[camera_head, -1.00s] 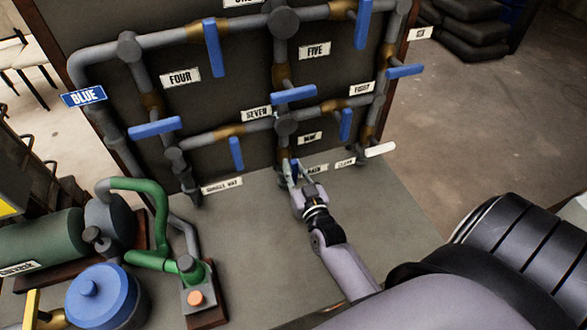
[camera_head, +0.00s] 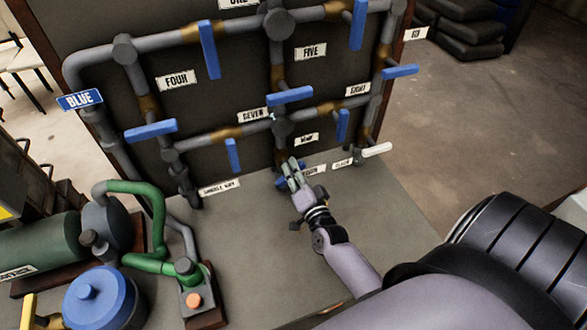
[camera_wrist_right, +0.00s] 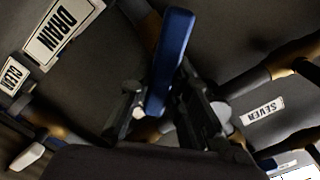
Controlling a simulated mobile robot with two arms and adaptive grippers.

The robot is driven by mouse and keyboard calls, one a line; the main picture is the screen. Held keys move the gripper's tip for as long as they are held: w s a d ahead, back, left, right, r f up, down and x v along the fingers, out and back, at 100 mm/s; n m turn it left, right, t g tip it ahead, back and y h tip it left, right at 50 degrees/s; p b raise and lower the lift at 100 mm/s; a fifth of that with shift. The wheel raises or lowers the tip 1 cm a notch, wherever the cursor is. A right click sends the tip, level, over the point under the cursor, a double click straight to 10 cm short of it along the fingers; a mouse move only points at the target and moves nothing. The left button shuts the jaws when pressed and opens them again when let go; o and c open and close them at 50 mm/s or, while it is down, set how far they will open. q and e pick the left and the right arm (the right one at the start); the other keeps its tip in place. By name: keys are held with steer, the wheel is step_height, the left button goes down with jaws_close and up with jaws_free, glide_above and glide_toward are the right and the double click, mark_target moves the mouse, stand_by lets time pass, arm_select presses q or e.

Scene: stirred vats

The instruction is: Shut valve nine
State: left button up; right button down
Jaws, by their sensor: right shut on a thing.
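The small label that seems to read NINE (camera_head: 306,139) is on the dark pipe board, above my right gripper (camera_head: 291,173). The gripper is shut on a blue valve handle at the lower middle pipe. Only a bit of this handle (camera_head: 279,182) shows in the head view, and the fingers hide the rest. In the right wrist view the blue handle (camera_wrist_right: 170,65) stands long and nearly upright in the picture between my two fingers (camera_wrist_right: 165,112). My left gripper is not in view.
Nearby are the SEVEN handle (camera_head: 289,96), a small blue handle (camera_head: 342,126) and a white handle (camera_head: 377,150) at right. A DRAIN label (camera_wrist_right: 65,27) is near the gripper. Green piping (camera_head: 158,215) and a blue-lidded vat (camera_head: 103,297) stand at left. The grey bench (camera_head: 260,245) is clear in the middle.

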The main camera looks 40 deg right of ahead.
steer(key=m, duration=0.2)
steer(key=m+b, duration=0.1)
steer(key=shift+d+f+m, duration=0.15)
steer(key=shift+f+m, duration=0.1)
steer(key=shift+m, duration=0.15)
steer(key=shift+f+m+b, duration=0.15)
steer(key=shift+m+b, duration=0.15)
steer(key=shift+m, duration=0.65)
steer(key=shift+f+m+b, duration=0.1)
steer(key=shift+m+b, duration=0.2)
steer(key=shift+m, duration=0.95)
steer(key=c, duration=1.5)
jaws_free()
steer(key=shift+s, duration=0.1)
steer(key=v, duration=1.2)
steer(key=shift+r, duration=0.1)
